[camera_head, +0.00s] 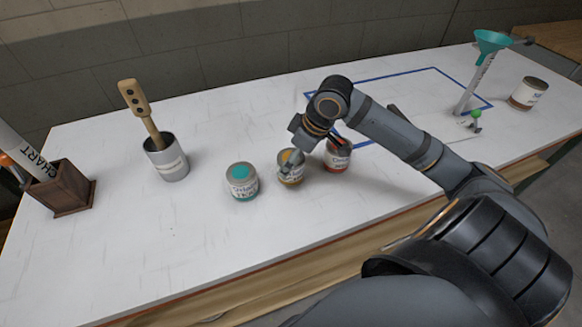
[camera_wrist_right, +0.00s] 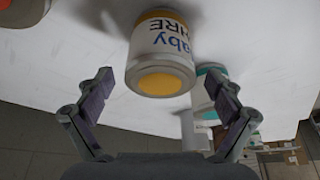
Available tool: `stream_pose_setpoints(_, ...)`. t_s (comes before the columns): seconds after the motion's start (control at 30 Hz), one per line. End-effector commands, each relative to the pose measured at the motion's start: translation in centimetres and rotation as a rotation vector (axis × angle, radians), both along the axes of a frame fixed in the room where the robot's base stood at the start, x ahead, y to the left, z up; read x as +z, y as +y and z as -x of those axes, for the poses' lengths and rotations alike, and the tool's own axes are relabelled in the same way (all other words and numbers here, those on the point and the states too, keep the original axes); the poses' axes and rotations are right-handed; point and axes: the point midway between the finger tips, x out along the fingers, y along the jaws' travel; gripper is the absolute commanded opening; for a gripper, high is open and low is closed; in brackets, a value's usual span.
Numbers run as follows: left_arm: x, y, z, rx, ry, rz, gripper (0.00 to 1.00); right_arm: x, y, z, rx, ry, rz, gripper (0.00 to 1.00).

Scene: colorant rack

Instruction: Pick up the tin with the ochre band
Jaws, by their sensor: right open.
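The tin with the ochre band (camera_head: 291,178) stands upright on the white table, between a teal-banded tin (camera_head: 241,184) and a red-banded tin (camera_head: 338,161). My right gripper (camera_head: 297,157) is right above it and partly hides its top. In the right wrist view the ochre tin (camera_wrist_right: 164,40) shows its label and yellow lid, just past the open fingertips and roughly centred between them. My right gripper (camera_wrist_right: 162,82) is open and empty there. Whether a finger touches the tin cannot be told. My left gripper is not in view.
A metal can with a wooden-handled tool (camera_head: 168,160) and a wooden box holding a chart roll (camera_head: 72,190) stand at left. A blue tape outline (camera_head: 435,68), a teal funnel (camera_head: 491,42) and another tin (camera_head: 528,93) are at right. The table's front left is clear.

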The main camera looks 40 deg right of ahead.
Motion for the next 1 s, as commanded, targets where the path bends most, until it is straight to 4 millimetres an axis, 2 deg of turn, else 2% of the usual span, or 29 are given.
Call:
stream_pose_setpoints(0.3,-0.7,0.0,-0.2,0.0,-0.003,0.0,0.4,-3.8,1.0,-1.3,-0.001,0.001,-0.006,0.93)
stream_pose_setpoints(0.6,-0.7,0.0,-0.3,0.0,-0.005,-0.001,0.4,-4.2,1.0,-1.4,0.0,0.001,0.0,0.93)
stream_pose_setpoints(0.67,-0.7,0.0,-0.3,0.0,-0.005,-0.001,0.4,-4.2,1.0,-1.4,0.0,0.001,0.0,0.86)
stream_pose_setpoints(1.0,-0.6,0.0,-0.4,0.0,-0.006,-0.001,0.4,-4.2,1.0,-1.4,-0.001,0.002,-0.001,0.4)
